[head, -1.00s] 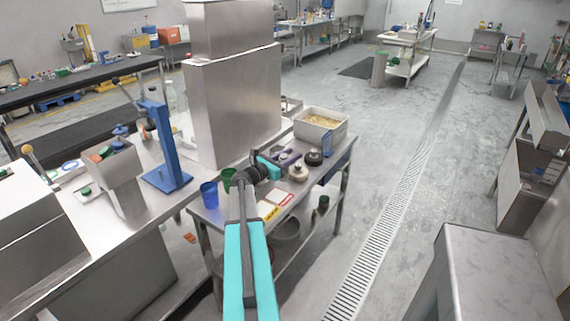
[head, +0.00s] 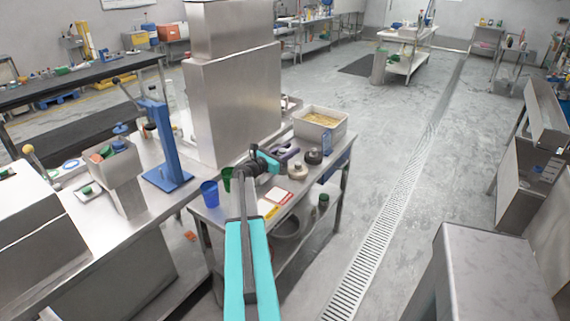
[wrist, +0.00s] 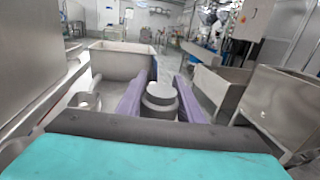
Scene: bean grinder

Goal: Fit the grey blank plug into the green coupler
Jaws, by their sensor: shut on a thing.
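In the wrist view, a grey stepped round piece (wrist: 160,98), which looks like the blank plug, stands between the two purple fingers of my gripper (wrist: 160,86). The fingers are shut on its sides. In the head view my gripper (head: 287,152) is small and lies over the far part of the steel side table. The plug cannot be made out there. I cannot pick out the green coupler for certain. A small green piece (head: 87,190) lies on the left bench, but I cannot tell what it is.
The side table carries a blue cup (head: 209,194), a green cup (head: 227,178), a grey bin (head: 321,128) with tan contents, and dark and pale round parts (head: 298,171). A tall steel housing (head: 233,105) and blue press (head: 161,140) stand left.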

